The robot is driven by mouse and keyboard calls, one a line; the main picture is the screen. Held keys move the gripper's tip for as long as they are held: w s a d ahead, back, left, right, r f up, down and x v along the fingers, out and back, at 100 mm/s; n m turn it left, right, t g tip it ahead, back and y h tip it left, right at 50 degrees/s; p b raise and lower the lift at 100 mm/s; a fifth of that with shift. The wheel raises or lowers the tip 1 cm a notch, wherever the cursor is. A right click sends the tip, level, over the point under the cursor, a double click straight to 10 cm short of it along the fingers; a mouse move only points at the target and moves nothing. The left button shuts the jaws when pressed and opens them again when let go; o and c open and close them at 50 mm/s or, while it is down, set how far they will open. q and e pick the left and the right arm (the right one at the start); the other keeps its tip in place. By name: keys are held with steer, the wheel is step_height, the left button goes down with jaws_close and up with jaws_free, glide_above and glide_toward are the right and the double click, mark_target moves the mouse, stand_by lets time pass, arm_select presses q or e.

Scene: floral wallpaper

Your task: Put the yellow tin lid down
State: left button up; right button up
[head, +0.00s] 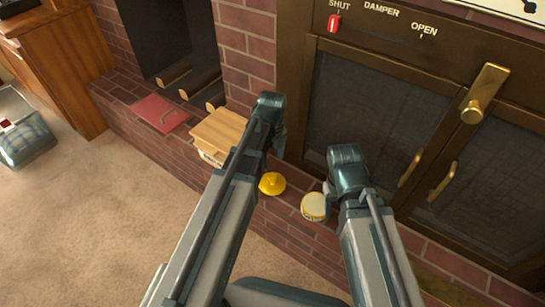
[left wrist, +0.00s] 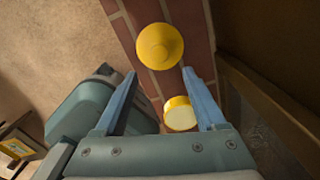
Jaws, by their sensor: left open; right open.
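The yellow tin lid (head: 271,184), round with a small knob, lies on the brick hearth ledge (head: 299,221) in the head view. In the left wrist view the lid (left wrist: 160,46) is on the bricks just beyond my fingertips. A pale-topped yellow tin (head: 314,206) stands to its right; it also shows in the left wrist view (left wrist: 180,117). My left gripper (head: 277,138) is above the ledge, apart from the lid; its fingers (left wrist: 159,73) are open and empty. My right gripper (head: 330,192) is open beside the tin; its fingertips are mostly hidden.
A wooden-topped box (head: 219,131) and a red book-like object (head: 161,114) lie further left on the ledge. Dark oven doors with brass handles (head: 440,183) rise behind. Carpet (head: 120,220) is clear in front. A wooden cabinet (head: 65,75) stands at left.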

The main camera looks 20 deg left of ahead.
arm_select(q)
steer(key=s+d+n, duration=0.5)
steer(key=s+n, duration=0.2)
steer(key=n, duration=0.3)
steer(key=s+d+r+n+y, duration=0.1)
steer(key=s+d+n, duration=0.4)
steer(key=n, duration=0.6)
steer(key=shift+s, duration=1.1)
arm_select(e)
steer(key=shift+r, duration=0.45)
arm_select(q)
steer(key=shift+d+r, duration=0.1)
step_height(320, 180, up, 35)
steer(key=p, duration=3.5)
steer(key=shift+p, duration=0.3)
arm_select(e)
step_height(320, 180, up, 35)
steer(key=shift+r, duration=0.15)
